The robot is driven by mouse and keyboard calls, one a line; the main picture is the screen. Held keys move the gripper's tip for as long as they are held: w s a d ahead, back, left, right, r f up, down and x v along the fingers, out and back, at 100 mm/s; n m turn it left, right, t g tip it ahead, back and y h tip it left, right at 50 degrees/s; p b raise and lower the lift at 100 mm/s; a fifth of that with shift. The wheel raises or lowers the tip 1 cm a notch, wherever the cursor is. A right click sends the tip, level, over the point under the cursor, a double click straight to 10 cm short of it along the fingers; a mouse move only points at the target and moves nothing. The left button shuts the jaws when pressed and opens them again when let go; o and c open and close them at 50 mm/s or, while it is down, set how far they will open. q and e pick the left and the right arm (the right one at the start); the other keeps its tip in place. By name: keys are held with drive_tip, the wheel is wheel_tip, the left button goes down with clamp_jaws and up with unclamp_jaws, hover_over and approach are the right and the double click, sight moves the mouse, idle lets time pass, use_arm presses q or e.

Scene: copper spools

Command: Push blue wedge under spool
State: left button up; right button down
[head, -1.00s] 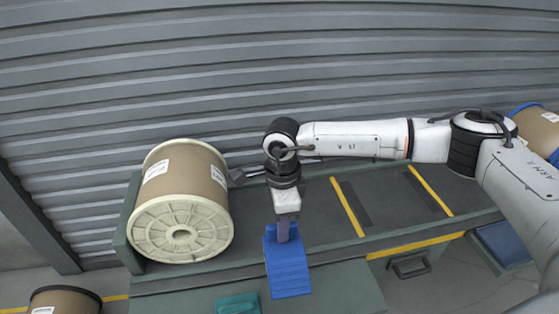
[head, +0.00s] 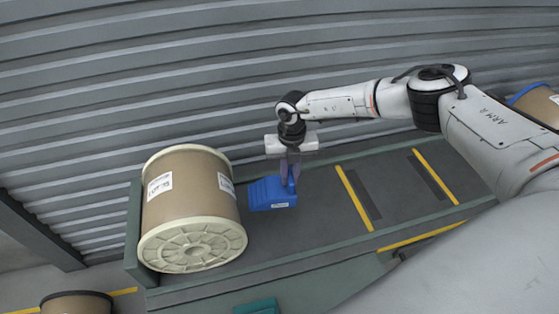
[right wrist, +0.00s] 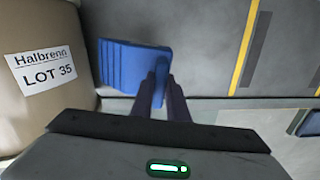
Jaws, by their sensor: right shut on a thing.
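The spool (head: 192,200), tan with cream flanges, lies on its side at the left end of the grey bench. The blue wedge (head: 270,194) is on or just above the bench top, a short way right of the spool, with a gap between them. My right gripper (head: 289,183) is shut on the wedge's thicker right part. In the right wrist view the wedge (right wrist: 125,66) has its ridged end toward the spool (right wrist: 45,95), and the fingers (right wrist: 161,95) grip a raised part of it. My left gripper is out of view.
The bench (head: 325,215) has raised edges and yellow stripes (head: 355,198) right of the wedge. A teal object (head: 257,307) is at the front. Another spool (head: 540,105) stands at far right, and one (head: 77,303) at lower left. A corrugated wall is behind.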

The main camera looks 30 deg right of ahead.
drive_tip(key=shift+w+f, duration=0.1)
drive_tip(key=shift+w, duration=0.1)
drive_tip(key=shift+f+b, duration=0.15)
drive_tip(key=shift+b, duration=0.15)
drive_tip(key=f+b, duration=0.3)
drive_tip(key=shift+s+f+b, duration=0.25)
drive_tip(key=shift+f+b, duration=0.05)
drive_tip(key=shift+b, duration=0.05)
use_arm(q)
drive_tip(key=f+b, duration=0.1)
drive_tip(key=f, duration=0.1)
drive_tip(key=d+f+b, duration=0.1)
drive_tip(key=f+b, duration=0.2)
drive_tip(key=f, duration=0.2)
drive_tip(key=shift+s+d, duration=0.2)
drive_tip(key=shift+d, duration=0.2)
use_arm(e)
wheel_tip(320, 180, down, 4)
drive_tip(key=shift+f, duration=0.25)
use_arm(q)
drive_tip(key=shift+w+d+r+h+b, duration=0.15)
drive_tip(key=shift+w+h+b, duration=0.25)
drive_tip(key=shift+b, duration=0.45)
use_arm(e)
wheel_tip(320, 180, down, 3)
drive_tip(key=shift+r, duration=0.2)
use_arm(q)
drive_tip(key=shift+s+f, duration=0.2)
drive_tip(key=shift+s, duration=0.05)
